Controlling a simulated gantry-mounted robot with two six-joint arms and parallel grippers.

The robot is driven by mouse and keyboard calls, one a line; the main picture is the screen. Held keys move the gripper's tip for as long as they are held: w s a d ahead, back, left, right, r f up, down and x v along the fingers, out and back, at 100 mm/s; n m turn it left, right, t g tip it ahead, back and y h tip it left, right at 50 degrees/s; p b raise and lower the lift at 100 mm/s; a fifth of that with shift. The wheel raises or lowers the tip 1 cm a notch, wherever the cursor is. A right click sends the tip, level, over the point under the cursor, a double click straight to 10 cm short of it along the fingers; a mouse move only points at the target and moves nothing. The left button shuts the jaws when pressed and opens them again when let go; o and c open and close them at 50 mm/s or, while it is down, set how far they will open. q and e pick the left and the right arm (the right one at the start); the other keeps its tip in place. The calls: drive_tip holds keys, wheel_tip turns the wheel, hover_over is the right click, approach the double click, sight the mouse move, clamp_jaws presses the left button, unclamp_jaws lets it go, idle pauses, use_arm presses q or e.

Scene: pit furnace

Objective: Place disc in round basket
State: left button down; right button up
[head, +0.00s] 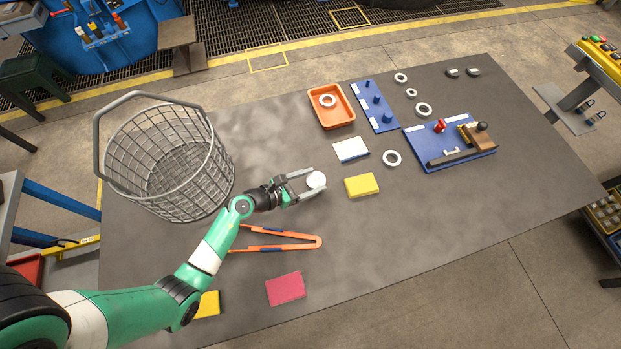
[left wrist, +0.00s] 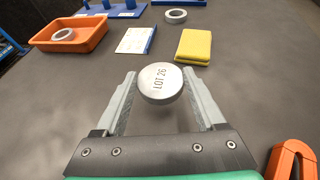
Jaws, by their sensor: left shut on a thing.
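A pale round disc (head: 316,180) is held at the fingertips of my left gripper (head: 308,184). In the left wrist view the disc (left wrist: 160,83) is marked "LOT 26" and sits between the two fingers of the gripper (left wrist: 158,90). A shadow shows on the table below it; its height above the table is hard to tell. The round wire basket (head: 222,182) stands at the table's left end, left of the gripper, with its handle up and its inside appearing empty. My right gripper is not in view.
Orange tongs (head: 316,242) lie close below the gripper. An orange tray (head: 345,119) with a ring, a white card (head: 350,149), a yellow block (head: 362,185), a blue peg board (head: 365,96) and a blue fixture (head: 470,160) lie to the right. A red block (head: 285,289) lies in front.

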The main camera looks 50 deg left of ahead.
sight(310, 184)
use_arm(q)
drive_tip(key=shift+w+a+f, duration=0.15)
drive_tip(key=shift+a, duration=0.05)
drive_tip(key=f+b, duration=0.3)
drive_tip(key=f, duration=0.1)
drive_tip(key=shift+a, duration=0.3)
drive_tip(key=shift+w+r, duration=0.1)
unclamp_jaws()
drive_tip(key=p+v, duration=0.3)
drive_tip(key=v, duration=0.9)
drive_tip(key=shift+p, duration=0.35)
